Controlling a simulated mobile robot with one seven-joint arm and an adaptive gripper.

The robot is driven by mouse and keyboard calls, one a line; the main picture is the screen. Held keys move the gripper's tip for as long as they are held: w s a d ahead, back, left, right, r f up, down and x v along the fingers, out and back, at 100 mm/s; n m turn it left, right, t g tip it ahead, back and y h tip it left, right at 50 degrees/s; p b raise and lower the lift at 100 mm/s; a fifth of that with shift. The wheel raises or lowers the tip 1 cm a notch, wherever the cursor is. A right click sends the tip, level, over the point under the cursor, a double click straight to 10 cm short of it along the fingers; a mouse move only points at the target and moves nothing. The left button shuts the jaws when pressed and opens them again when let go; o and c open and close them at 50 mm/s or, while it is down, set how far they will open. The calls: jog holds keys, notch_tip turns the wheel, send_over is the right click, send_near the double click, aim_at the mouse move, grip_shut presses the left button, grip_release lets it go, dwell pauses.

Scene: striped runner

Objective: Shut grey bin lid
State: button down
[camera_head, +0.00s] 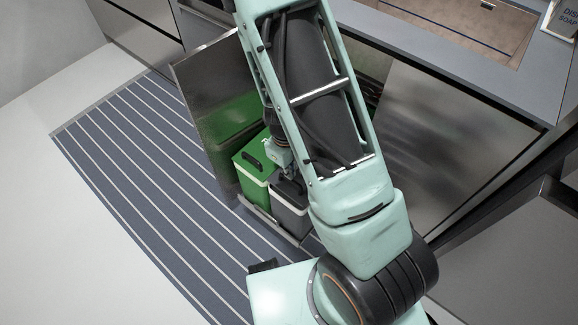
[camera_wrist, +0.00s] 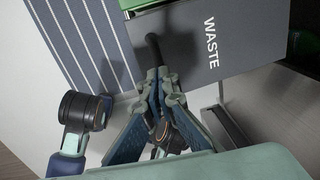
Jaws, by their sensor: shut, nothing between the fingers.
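The grey bin (camera_head: 290,217) stands in the pulled-out drawer, partly hidden behind my arm in the head view. Its dark grey lid (camera_wrist: 232,38), printed WASTE, fills the upper right of the wrist view. In the head view the lid seems to lie over the pale rim, but my arm hides much of it, so I cannot tell whether it is fully shut. My gripper (camera_wrist: 162,82) is shut and empty, its fingertips close to the lid and a black bar-shaped handle (camera_wrist: 153,48). I cannot tell whether they touch it.
A green bin (camera_head: 251,170) with a dark handle stands beside the grey one. The steel drawer front (camera_head: 215,120) rises on their left. A counter (camera_head: 450,50) runs along the upper right. The striped runner (camera_head: 150,180) on the left is clear.

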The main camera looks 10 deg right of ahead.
aim_at(288, 189)
jog(key=shift+f, duration=0.9)
jog(key=shift+s+a+f+b, duration=0.15)
jog(key=shift+f+b, duration=0.25)
jog(key=shift+f, duration=0.25)
jog(key=shift+s+a+f+b, duration=0.1)
jog(key=shift+a+f+b, duration=0.2)
jog(key=shift+f, duration=0.35)
jog(key=shift+s+a+f+b, duration=0.1)
jog(key=shift+f+b, duration=0.35)
jog(key=shift+f, duration=0.2)
